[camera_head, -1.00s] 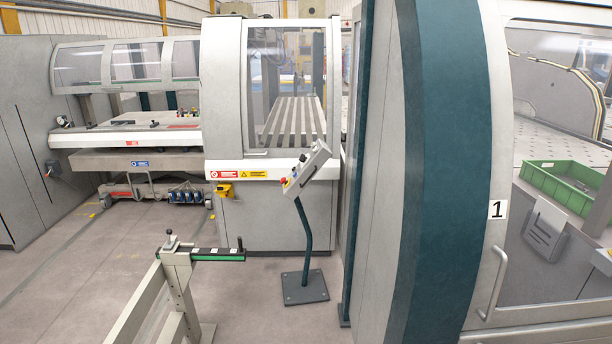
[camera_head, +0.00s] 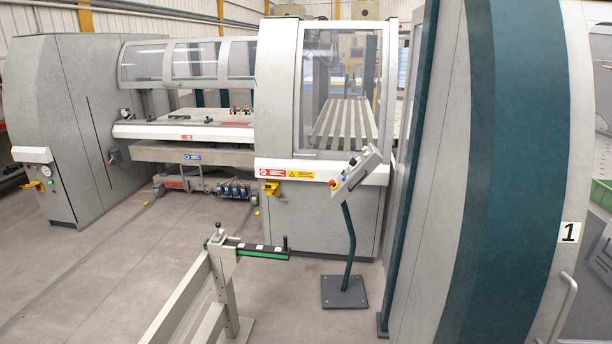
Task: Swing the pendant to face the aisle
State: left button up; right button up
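The pendant (camera_head: 356,174) is a grey control box on top of a bent dark teal post (camera_head: 349,240). The post stands on a square dark base plate (camera_head: 344,291) on the floor, right of the middle of the head view. The box is tilted and seen nearly edge-on. A red button (camera_head: 332,183) shows at its lower left end. Most of its control face is not readable from here. Neither of my grippers shows in the head view.
The panel bender's glazed cabinet (camera_head: 317,220) stands just behind the pendant. A large grey and teal housing (camera_head: 510,170) fills the right side. A beige rail stand (camera_head: 222,275) with a green-edged arm (camera_head: 262,252) stands left of the pendant. Open floor (camera_head: 110,260) lies at left.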

aim_at(368, 159)
jog(key=i, duration=0.8)
jog(key=i+z, duration=0.1)
jog(key=i, duration=0.65)
jog(key=i+j, duration=0.1)
jog(key=i, duration=0.7)
jog(key=i+j, duration=0.1)
jog(key=i, duration=0.7)
jog(key=i+z, duration=0.1)
jog(key=i, duration=0.65)
jog(key=i+j+z, duration=0.15)
jog(key=i+z, duration=0.15)
jog(key=i, duration=0.1)
